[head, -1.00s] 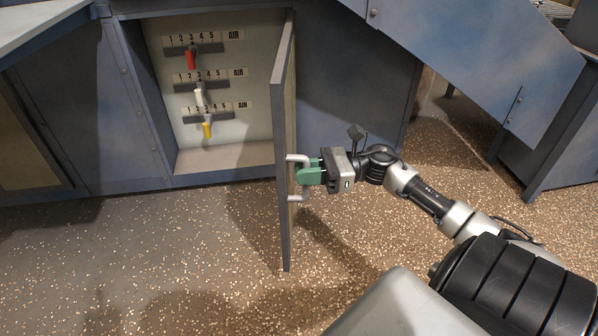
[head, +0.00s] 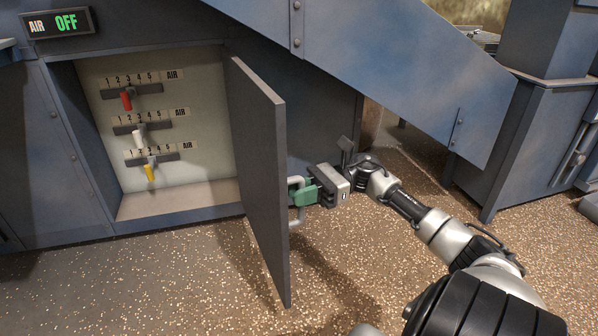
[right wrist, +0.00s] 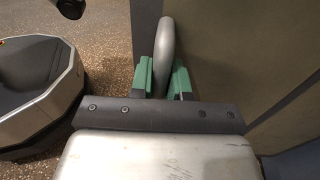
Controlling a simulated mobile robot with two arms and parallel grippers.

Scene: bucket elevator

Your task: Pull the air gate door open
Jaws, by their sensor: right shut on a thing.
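The air gate door (head: 262,170) is a grey panel standing wide open, jutting out from the right side of the cabinet toward me. Its inner face shows in the head view. A pale handle (head: 297,216) is on its outer, right-hand side, partly hidden by the door edge and the fingers. My right gripper (head: 306,194) has its green fingers shut around the handle. In the right wrist view the rounded handle bar (right wrist: 166,45) runs between the green fingertips (right wrist: 163,76), close to the door face (right wrist: 230,60). My left gripper is in no view.
The open cabinet holds red (head: 126,101), white (head: 139,140) and yellow (head: 150,172) levers on numbered slots. A display (head: 58,22) reads AIR OFF. A slanted blue chute (head: 400,70) and a blue post (head: 500,150) stand right. Speckled floor before the cabinet is clear.

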